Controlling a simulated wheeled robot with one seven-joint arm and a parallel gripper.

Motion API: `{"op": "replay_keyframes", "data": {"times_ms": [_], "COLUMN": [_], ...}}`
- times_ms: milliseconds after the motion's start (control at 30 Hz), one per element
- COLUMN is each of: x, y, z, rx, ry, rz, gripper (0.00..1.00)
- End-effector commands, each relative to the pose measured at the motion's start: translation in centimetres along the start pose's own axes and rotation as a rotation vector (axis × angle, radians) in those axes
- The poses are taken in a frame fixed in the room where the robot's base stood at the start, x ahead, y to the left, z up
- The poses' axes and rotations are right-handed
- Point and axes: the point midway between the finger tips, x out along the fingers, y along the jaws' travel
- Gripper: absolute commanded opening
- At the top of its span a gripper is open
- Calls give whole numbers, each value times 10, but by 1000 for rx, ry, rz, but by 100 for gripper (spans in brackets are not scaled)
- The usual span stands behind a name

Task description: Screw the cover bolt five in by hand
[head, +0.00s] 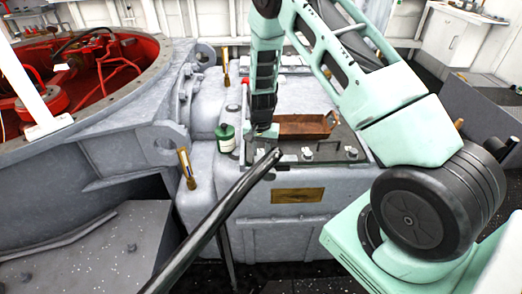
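The cover (329,144) is a dark plate on top of the grey machine housing. Several pale bolts stand along its front edge, among them a middle one (307,153) and a right one (350,152). I cannot tell which is bolt five or how deep each sits. My gripper (265,132) points down at the left part of the cover, near the front row. Its fingertips are small and partly hidden by the black bar, so I cannot tell whether it is open, holds a bolt or touches one.
A long black bar (212,220) crosses the front, its end close to my gripper. A rusty open tray (308,125) lies on the cover. A green-and-white can (225,138) and a brass-handled tool (186,165) stand left. A large red-lined round opening (95,75) lies further left.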

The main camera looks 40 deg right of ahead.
Motion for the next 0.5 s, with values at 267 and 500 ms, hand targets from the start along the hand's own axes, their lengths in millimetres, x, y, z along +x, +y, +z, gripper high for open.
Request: {"op": "replay_keyframes", "data": {"times_ms": [267, 500], "x": [-4, -4], "y": [-2, -2], "z": [-2, -2], "rx": [260, 487], "ry": [6, 6], "rz": [-5, -6], "gripper": [6, 6]}}
